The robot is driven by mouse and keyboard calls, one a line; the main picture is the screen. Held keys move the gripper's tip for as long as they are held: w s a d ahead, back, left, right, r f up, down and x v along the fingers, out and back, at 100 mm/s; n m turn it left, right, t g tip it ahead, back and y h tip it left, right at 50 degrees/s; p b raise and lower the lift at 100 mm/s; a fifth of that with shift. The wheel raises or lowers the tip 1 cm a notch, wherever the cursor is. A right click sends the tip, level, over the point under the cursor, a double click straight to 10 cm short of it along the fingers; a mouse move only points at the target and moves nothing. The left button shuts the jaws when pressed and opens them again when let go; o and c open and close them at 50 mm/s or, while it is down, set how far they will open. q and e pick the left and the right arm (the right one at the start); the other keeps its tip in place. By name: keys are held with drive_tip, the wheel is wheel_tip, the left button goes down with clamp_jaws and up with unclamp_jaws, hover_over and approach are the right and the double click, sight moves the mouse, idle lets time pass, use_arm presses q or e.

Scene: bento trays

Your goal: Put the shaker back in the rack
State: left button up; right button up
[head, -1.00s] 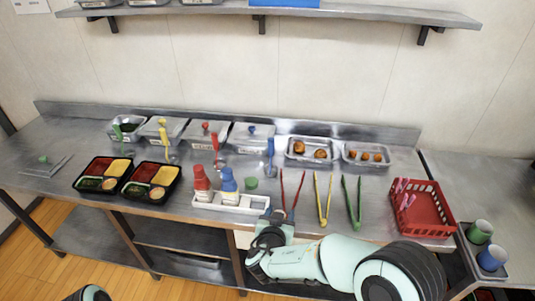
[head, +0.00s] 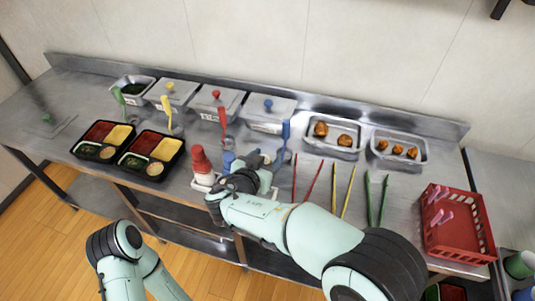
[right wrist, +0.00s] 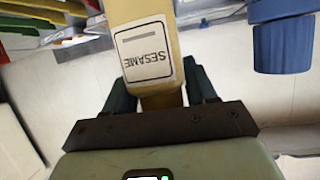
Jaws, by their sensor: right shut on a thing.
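My right gripper (head: 250,166) is shut on a tan shaker (right wrist: 158,95) labelled SESAME, which sits between the two fingers in the right wrist view. In the head view the gripper is over the right part of the white rack (head: 203,188) and hides most of the rack and shaker. A red bottle (head: 201,162) stands in the rack's left end. A blue bottle (head: 228,162) is beside it, partly covered by my gripper; a blue ribbed part (right wrist: 283,45) shows close at the right in the wrist view. My left arm shows at lower left, its gripper out of view.
Two filled bento trays (head: 126,160) lie to the left. Lidded tubs (head: 215,98) and food pans (head: 333,137) line the back. Red, yellow and green tongs (head: 346,190) lie right of the rack. A red basket (head: 455,235) stands at the right.

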wheel_tip(320, 180, down, 4)
drive_tip(key=shift+f+b, duration=0.25)
drive_tip(key=shift+b, duration=0.1)
drive_tip(key=f+b, duration=0.1)
drive_tip(key=b, duration=0.1)
drive_tip(key=shift+f+b, duration=0.25)
drive_tip(key=shift+b, duration=0.05)
drive_tip(key=shift+f+b, duration=0.15)
drive_tip(key=shift+b, duration=0.2)
drive_tip(key=shift+b, duration=0.8)
drive_tip(key=shift+f+b, duration=0.5)
drive_tip(key=shift+b, duration=0.35)
drive_tip(key=shift+f, duration=0.1)
